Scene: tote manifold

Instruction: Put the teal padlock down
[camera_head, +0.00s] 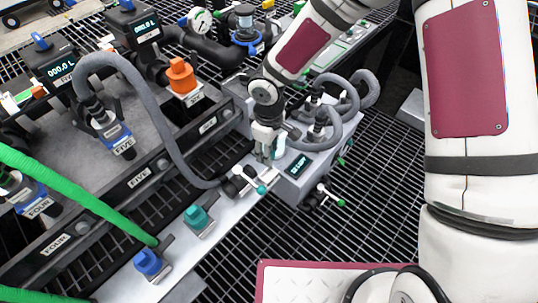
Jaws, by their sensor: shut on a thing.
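My gripper (272,153) points down over the left end of a grey box with a lit display (297,164), near the middle of the picture. It is shut on the teal padlock (279,147), of which only a small teal patch shows between the fingers. The fingers and wrist hide the rest of it. I cannot tell whether the padlock touches the box or the valve in front of it. A separate teal block (196,216) sits on the pale ledge (180,253), to the lower left of my gripper.
A blue block (149,262) sits farther down the ledge. White-handled valves (243,181) and grey hoses (352,108) crowd round my gripper. A green hose (85,200) crosses at left. An orange knob (181,75) stands behind. Open black grating (375,190) lies to the right.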

